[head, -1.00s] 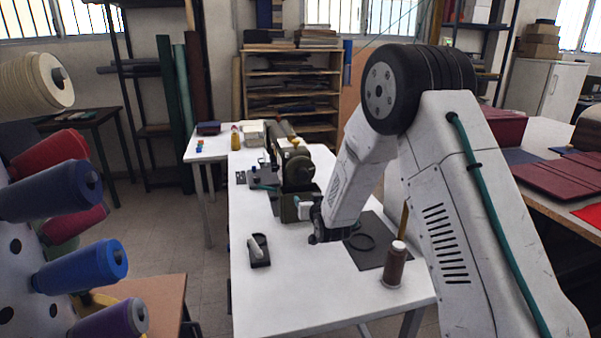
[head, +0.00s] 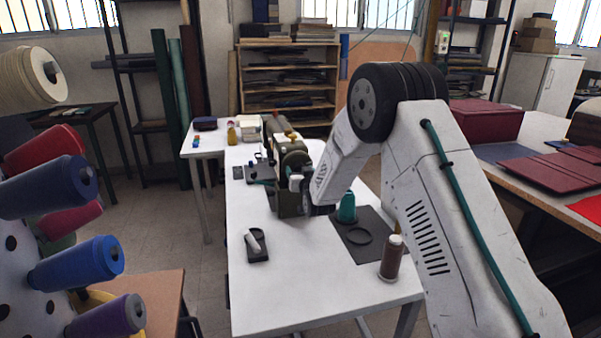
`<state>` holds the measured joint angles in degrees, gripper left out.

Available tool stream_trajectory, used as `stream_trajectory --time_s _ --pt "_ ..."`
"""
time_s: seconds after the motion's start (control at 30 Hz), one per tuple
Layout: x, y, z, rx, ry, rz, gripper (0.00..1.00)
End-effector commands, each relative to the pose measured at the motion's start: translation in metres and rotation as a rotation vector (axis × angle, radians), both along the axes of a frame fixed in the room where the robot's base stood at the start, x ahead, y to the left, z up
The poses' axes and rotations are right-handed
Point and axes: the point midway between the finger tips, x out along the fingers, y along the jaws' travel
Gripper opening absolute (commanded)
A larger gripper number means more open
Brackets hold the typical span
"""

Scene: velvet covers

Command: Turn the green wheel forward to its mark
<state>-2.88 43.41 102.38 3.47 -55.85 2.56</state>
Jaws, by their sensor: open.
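The olive-green sewing machine (head: 288,205) stands on the white table. A round dark green wheel (head: 295,160) faces me at its near end, partly covered by my gripper. Its mark is too small to make out.
A brown thread spool (head: 391,260) stands at the table's right edge. A small dark tray (head: 257,248) lies front left. Thread cones (head: 75,265) crowd the left side.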

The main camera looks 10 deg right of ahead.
Motion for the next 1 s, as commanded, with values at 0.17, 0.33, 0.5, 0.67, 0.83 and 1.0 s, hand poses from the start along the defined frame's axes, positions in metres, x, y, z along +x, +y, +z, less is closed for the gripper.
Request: stream_trajectory --time_s 0.17,0.33,0.5,0.67,0.83,1.0 --pt "-0.0002 -0.0001 0.0 0.0 0.0 0.0 0.47" --pt "-0.0003 0.0 0.0 0.0 0.0 0.0 0.19" --pt "-0.0004 0.0001 0.0 -0.008 0.0 0.0 0.19" --pt "-0.0005 0.0002 0.0 -0.05 0.0 0.0 0.19" --pt "-0.0005 0.0005 -0.0001 -0.146 0.0 0.0 0.19" --pt "-0.0005 0.0008 -0.0001 -0.289 0.0 0.0 0.19"
